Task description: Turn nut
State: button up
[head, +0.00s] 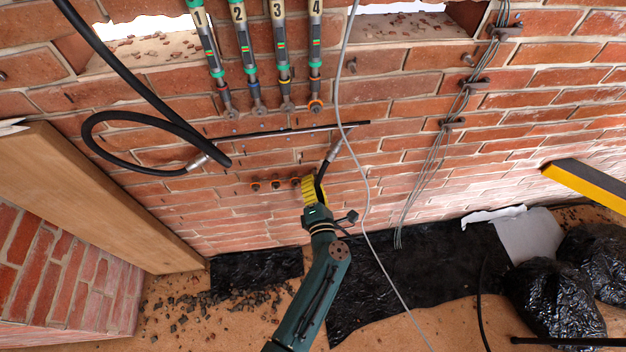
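My gripper (319,190) is at the brick wall, at the upper end of my dark green arm. A yellow round part with dark marks (308,190) sits right at its end, against the wall. I cannot tell whether the fingers grip it. Small orange-ringed fittings, which may be nuts, sit in a row just left of it; one is at the left end (255,185) and another is nearer the yellow part (276,184). A nut under the yellow part, if any, is hidden. A short dark piece with a grey metal section (334,150) rises from beside the gripper.
Several numbered torque wrenches (242,50) hang above on the wall. A thick black hose (130,75) loops at upper left, and a thin grey cable (345,120) hangs close right of my gripper. A wooden plank (90,190) leans left. Black bags (555,295) lie lower right.

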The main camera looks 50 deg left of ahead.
jog(key=shift+o, duration=1.3)
jog(key=m, duration=0.5)
jog(key=shift+w+d+r+m, duration=0.2)
jog(key=shift+w+r+m, duration=0.1)
jog(key=shift+m, duration=0.1)
jog(key=n, duration=0.5)
jog(key=shift+n+t, duration=0.3)
jog(key=shift+n, duration=0.1)
jog(key=n, duration=0.3)
jog(key=shift+w+d+r, duration=0.1)
jog(key=shift+f+n, duration=0.25)
jog(key=shift+n, duration=1.55)
